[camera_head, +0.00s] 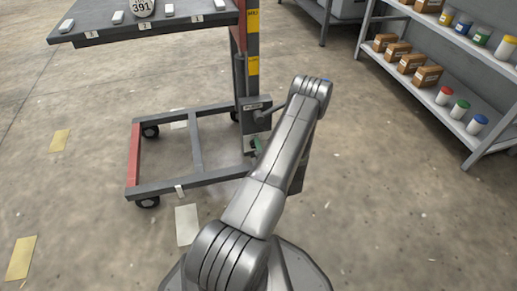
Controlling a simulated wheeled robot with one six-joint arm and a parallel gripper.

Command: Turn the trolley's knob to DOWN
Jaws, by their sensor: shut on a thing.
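The trolley (195,140) is a low wheeled frame in grey with a red end bar, standing left of my arm. Its upright mast (249,85) carries yellow labels. A grey box (257,116) with a small label plate sits low on the mast, and a dark rod runs from it toward my arm. Below it is a small green part (256,145) on a grey housing; I cannot tell whether this is the knob or which way it points. My arm crosses in front of the trolley's right side and hides part of it. My gripper is hidden behind the arm.
A dark table top (150,25) with numbered tags and small white blocks is at the upper left. A shelf (455,125) with brown boxes and coloured-lid jars stands at the right. Yellow and white sheets lie on the concrete floor. The floor between trolley and shelf is clear.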

